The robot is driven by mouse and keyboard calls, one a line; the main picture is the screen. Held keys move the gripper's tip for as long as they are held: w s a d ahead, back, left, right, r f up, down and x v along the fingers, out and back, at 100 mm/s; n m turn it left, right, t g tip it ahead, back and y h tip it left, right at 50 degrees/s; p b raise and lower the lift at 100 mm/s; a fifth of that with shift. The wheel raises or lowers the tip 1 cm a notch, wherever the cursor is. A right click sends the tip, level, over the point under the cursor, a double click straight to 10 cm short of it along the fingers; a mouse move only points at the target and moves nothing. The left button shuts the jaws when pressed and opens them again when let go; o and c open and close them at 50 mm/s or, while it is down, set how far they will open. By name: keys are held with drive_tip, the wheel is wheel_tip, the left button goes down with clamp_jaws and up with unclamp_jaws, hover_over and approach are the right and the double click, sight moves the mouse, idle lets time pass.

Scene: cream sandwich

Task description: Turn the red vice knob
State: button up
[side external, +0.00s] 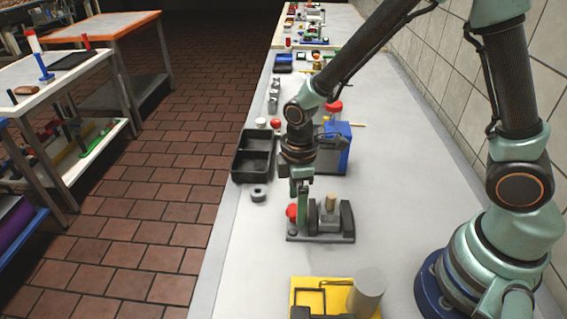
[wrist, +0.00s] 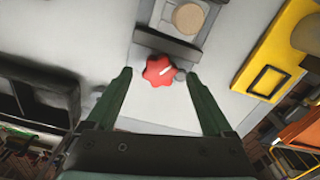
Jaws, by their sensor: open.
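The red vice knob (wrist: 158,71) has a lobed rim and a pale line mark on its face. It is on the end of the grey vice (wrist: 170,42), which holds a round tan piece (wrist: 188,18). In the side view the knob (side external: 292,211) is at the left end of the vice (side external: 346,222), partly hidden by my gripper. My gripper (wrist: 155,73) is open, with one green finger on each side of the knob and a gap to both. In the side view my gripper (side external: 299,200) points down at the knob.
A black tray (side external: 252,155) and a grey ring (side external: 258,193) are left of the vice. A blue box (side external: 338,148) stands behind it. A yellow base (side external: 310,296) with a grey cylinder (side external: 368,290) is in front. Bare bench lies to the right.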

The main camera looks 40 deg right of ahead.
drive_tip(key=shift+f, duration=0.7)
clamp_jaws()
drive_tip(key=c, duration=1.4)
unclamp_jaws()
drive_tip(key=m, duration=0.3)
drive_tip(key=shift+m, duration=0.3)
drive_tip(key=shift+o, duration=0.2)
drive_tip(key=shift+m, duration=2)
drive_tip(key=shift+r, duration=0.1)
